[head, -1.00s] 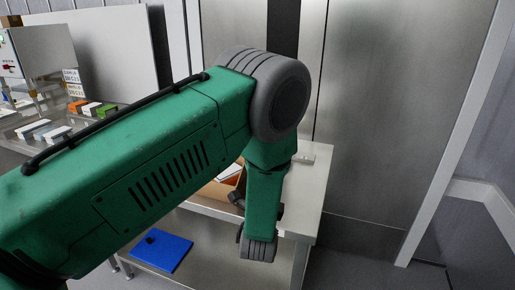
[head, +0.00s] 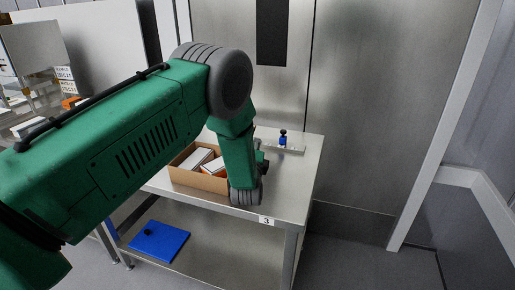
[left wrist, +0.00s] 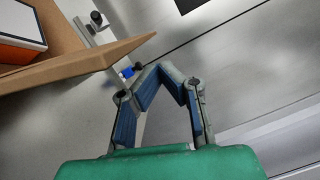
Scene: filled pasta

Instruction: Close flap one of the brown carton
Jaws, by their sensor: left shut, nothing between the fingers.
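The brown carton (head: 205,181) stands open on the metal table, with white and orange boxes (head: 199,159) inside; my left arm covers part of it. In the left wrist view a cardboard flap (left wrist: 85,62) sticks outward from the carton at the upper left, with a white and orange box (left wrist: 20,28) behind it. I cannot tell which flap is flap one. My left gripper (left wrist: 166,70) is shut and empty, its fingertips together just right of the flap's end and apart from it in the picture. In the head view it is mostly hidden behind my wrist. My right gripper is not in view.
A metal plate with a blue and black knob (head: 283,138) lies on the table (head: 293,178) behind the carton. A blue panel (head: 160,242) lies on the lower shelf. Metal doors stand behind. The table's right end is clear.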

